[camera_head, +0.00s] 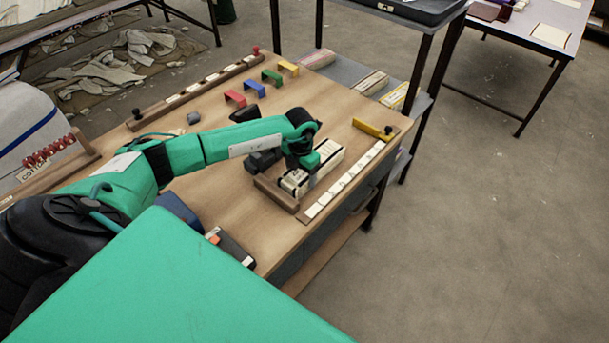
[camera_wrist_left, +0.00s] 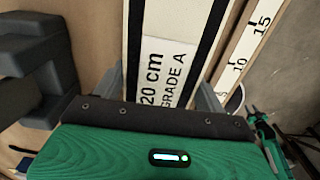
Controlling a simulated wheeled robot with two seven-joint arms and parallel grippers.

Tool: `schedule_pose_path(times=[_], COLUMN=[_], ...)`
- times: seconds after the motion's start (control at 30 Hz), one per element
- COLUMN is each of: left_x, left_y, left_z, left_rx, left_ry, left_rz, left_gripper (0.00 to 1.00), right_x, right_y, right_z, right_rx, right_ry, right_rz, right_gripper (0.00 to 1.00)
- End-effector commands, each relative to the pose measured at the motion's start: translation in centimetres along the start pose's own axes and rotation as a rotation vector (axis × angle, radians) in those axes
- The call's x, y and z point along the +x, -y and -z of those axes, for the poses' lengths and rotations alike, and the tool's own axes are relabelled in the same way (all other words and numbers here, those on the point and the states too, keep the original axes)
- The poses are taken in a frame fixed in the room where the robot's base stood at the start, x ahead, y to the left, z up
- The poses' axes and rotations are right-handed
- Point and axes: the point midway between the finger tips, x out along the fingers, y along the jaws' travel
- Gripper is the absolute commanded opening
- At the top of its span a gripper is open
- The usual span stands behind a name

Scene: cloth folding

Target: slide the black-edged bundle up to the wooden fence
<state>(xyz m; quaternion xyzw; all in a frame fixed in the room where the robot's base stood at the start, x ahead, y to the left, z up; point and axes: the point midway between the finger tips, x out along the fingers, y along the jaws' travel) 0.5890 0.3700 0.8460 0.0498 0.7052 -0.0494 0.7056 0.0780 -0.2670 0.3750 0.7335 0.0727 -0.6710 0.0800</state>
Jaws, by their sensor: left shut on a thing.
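The black-edged bundle (camera_head: 331,160) is a pale block with dark stripes, lying on the wooden table beside a white scale strip (camera_head: 345,180). In the left wrist view the bundle (camera_wrist_left: 188,35) carries a label reading "20 cm GRADE A". My left gripper (camera_head: 307,165) is shut on the bundle, with one finger on each side of it in the wrist view (camera_wrist_left: 163,92). The wooden fence (camera_head: 275,194) is a low brown bar by the bundle's near end. The two look very close; I cannot tell whether they touch.
A dark grey block (camera_wrist_left: 35,65) stands left of the bundle. A yellow block (camera_head: 373,129) sits at the strip's far end. Red (camera_head: 235,97), blue (camera_head: 254,89), green (camera_head: 271,76) and yellow (camera_head: 288,67) arches stand farther back. Dark boxes (camera_head: 232,247) lie at the near edge.

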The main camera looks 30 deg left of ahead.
Motion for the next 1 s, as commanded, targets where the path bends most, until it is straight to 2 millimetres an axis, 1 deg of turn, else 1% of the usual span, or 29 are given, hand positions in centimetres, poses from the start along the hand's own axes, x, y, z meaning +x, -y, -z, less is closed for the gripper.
schedule_pose_path(times=[0.37, 0.4, 0.47, 0.5, 0.53, 0.87, 0.97, 1.0], left_x=[-0.1, -0.1, -0.1, -0.1, -0.1, -0.3, -1.2, -1.9], left_y=[-0.2, -0.2, -0.2, -0.2, -0.2, -0.2, -0.3, -0.2], left_z=[0.0, 0.0, 0.0, 0.0, 0.0, 0.0, -0.1, -0.1], left_rx=[0.000, 0.000, 0.000, 0.000, 0.000, 0.000, 0.000, 0.001], left_ry=[0.002, 0.002, 0.002, 0.002, 0.002, 0.002, 0.003, 0.005], left_rz=[0.000, 0.000, 0.000, 0.000, 0.000, 0.000, 0.000, 0.000], left_gripper=[0.43, 0.74, 0.86, 0.94, 0.98, 0.98, 0.98, 0.98], right_x=[0.1, 0.1, 0.1, 0.1, 0.1, 0.2, 0.5, 0.6], right_y=[0.7, 0.8, 0.8, 0.8, 0.8, 0.4, 0.3, 0.2], right_z=[0.7, 0.7, 0.8, 0.8, 0.8, 0.6, 0.5, 0.4], right_rx=[0.003, 0.003, 0.004, 0.004, 0.004, 0.002, 0.001, 0.001], right_ry=[-0.008, -0.009, -0.009, -0.009, -0.009, -0.008, -0.006, -0.006], right_rz=[0.007, 0.008, 0.009, 0.009, 0.009, 0.005, 0.003, 0.002], right_gripper=[0.36, 0.36, 0.36, 0.36, 0.36, 0.36, 0.36, 0.36])
